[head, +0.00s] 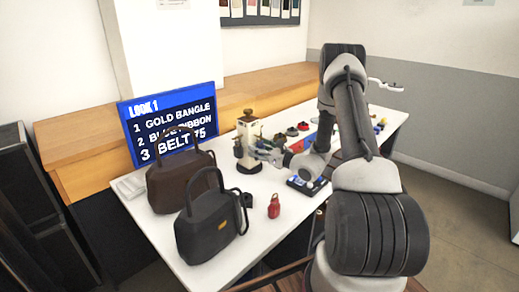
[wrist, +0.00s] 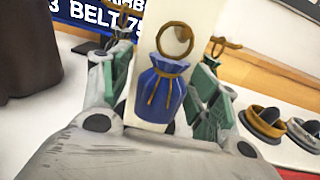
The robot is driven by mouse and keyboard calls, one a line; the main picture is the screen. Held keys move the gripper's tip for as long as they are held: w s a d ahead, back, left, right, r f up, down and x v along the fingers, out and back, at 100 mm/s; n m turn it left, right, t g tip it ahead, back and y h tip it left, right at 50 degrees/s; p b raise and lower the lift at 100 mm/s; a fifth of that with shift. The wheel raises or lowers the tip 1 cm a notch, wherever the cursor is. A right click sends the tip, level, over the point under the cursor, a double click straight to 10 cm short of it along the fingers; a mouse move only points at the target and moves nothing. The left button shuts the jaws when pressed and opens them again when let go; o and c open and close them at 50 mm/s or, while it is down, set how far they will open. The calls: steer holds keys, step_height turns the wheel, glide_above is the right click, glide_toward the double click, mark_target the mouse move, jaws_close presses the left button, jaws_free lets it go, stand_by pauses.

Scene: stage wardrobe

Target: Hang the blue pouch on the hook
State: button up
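The blue pouch (wrist: 162,94), tied with a gold cord, is upright in front of a white post (wrist: 148,50) in the wrist view. A gold ring (wrist: 175,40) shows just above its neck; I cannot tell whether it is over a hook. The post belongs to a stand (head: 250,140) with a brass-coloured top and dark base. A brass-coloured hook (wrist: 222,44) sticks out at its right. My gripper (wrist: 160,95) is open, its green-padded fingers on either side of the pouch with gaps showing. In the head view, my gripper (head: 262,153) is at the stand's right side.
A brown handbag (head: 178,182) and a black handbag (head: 210,232) stand on the white table (head: 145,207) left of the stand. A red bottle (head: 274,207) stands in front. A look-list screen (head: 168,122) is behind. Bangle-like items (wrist: 262,122) lie to the right.

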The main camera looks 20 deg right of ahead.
steer(key=v, duration=1.2)
steer(key=s+a+r+n+g+y, duration=0.45)
steer(key=a+r+n, duration=0.25)
steer(key=a+r, duration=0.25)
steer(key=s+a+r+n+g+h, duration=0.1)
steer(key=s+a+r+n+g, duration=0.35)
steer(key=s+n, duration=0.3)
steer(key=s+a+r+n+g+h, duration=0.1)
steer(key=s+a+r+n+g, duration=0.25)
steer(key=s+n+g, duration=0.4)
steer(key=s+d+r+n+t+h, duration=0.4)
steer(key=s+d+r+n+h, duration=0.4)
steer(key=s+d+h, duration=0.2)
steer(key=shift+s+d+n+t, duration=0.3)
steer(key=shift+s+n+t, duration=0.1)
steer(key=shift+s, duration=0.6)
